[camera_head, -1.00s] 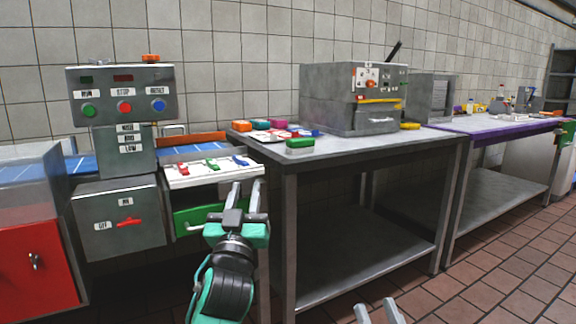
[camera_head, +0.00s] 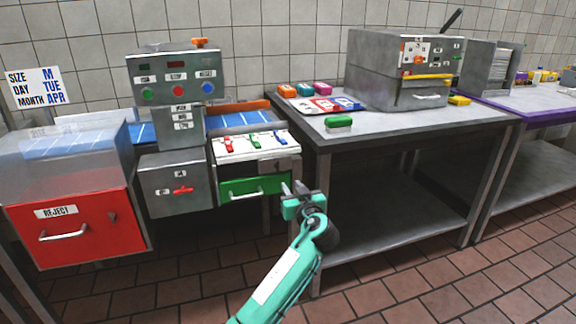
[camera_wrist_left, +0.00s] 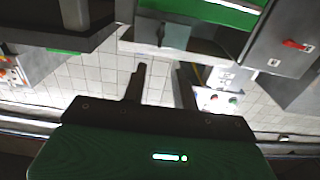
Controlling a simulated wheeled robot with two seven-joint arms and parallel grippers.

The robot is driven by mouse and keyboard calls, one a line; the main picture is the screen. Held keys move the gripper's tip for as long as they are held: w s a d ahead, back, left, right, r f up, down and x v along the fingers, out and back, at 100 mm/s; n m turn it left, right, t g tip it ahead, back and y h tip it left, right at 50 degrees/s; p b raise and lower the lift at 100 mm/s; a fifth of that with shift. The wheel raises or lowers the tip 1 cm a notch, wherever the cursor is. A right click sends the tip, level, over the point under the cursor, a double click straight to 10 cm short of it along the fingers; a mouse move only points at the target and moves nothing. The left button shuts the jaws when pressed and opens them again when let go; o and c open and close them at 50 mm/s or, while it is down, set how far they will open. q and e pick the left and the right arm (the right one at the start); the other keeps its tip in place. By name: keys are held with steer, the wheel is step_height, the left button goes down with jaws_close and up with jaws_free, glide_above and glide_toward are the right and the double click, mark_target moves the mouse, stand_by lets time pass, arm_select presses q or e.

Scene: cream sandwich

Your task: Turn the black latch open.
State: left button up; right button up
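My left gripper (camera_head: 293,188) is open and empty, in front of the table's left leg and right of the green drawer (camera_head: 253,188). It is well to the right of the red bin and apart from it. In the left wrist view its two fingers (camera_wrist_left: 160,68) stand apart with nothing between them. My right gripper is out of view.
A grey control box (camera_head: 178,85) with coloured buttons and a lower box with a red switch (camera_head: 183,190) stand between the bin and the drawer. A grey table (camera_head: 400,135) bears a machine (camera_head: 385,75) with a black lever (camera_head: 453,20). The tiled floor in front is clear.

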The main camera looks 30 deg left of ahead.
mark_target(278, 165)
arm_select(q)
steer(key=x, duration=1.2)
steer(key=shift+w+a+b, duration=0.15)
steer(key=shift+b, duration=0.15)
jaws_close()
